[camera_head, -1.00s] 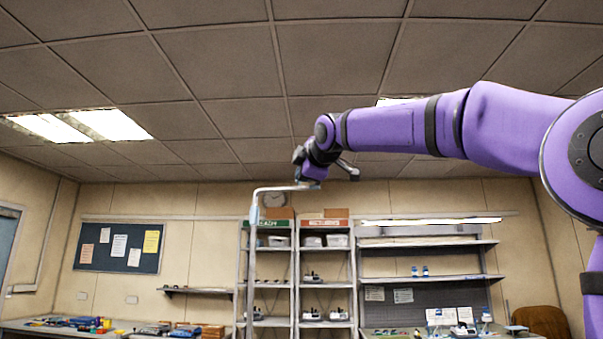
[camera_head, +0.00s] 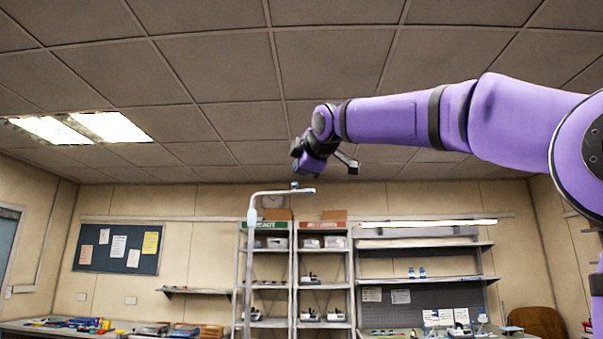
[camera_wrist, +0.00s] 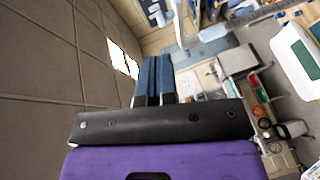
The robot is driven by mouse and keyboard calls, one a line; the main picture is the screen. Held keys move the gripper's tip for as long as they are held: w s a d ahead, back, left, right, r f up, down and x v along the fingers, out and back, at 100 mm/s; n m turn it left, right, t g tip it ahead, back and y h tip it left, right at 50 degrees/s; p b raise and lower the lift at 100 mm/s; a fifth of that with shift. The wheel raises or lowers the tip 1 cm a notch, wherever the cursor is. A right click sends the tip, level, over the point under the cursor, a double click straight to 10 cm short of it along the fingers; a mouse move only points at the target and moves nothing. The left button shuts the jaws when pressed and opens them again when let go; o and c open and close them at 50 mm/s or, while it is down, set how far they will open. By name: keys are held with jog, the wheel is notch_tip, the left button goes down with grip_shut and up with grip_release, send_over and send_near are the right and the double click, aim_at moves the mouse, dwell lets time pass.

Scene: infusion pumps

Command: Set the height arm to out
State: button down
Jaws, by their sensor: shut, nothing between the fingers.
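The height arm (camera_head: 285,192) is a thin pale bar reaching right from the top of a slim upright pole (camera_head: 250,260) in the head view. A small dark knob-like piece sits on top of the bar. My gripper (camera_head: 302,172) is just above the bar, tilted downward, with a small visible gap from it. Its fingertips are hard to make out in the head view. In the wrist view the dark blue fingers (camera_wrist: 153,65) lie together, shut and empty. A pale pole-like piece (camera_wrist: 178,25) shows beyond the fingers; I cannot tell its exact contact.
Metal shelves (camera_head: 323,260) with boxes and small devices stand behind the pole. A workbench (camera_head: 40,328) with coloured items is at the left, and a notice board (camera_head: 118,249) hangs on the wall. Open air surrounds the bar.

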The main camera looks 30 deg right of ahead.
jog(key=s+d+r, duration=0.1)
jog(key=s+d, duration=0.1)
jog(key=s, duration=0.6)
jog(key=shift+r, duration=0.25)
jog(key=shift+s+f, duration=0.1)
jog(key=s+a+f+m+g+y, duration=0.1)
jog(key=s+f, duration=0.5)
jog(key=f, duration=1)
jog(key=s+a+f+m+g, duration=0.4)
jog(key=s+f+m+g, duration=0.2)
jog(key=f, duration=1)
jog(key=s+a+f+m+g+y, duration=0.1)
jog(key=s+a+f+m+g, duration=0.2)
jog(key=s+f+m, duration=0.4)
notch_tip(320, 180, down, 9)
jog(key=shift+f+g+y, duration=0.1)
jog(key=shift+g+y, duration=0.2)
jog(key=shift+s+a, duration=0.1)
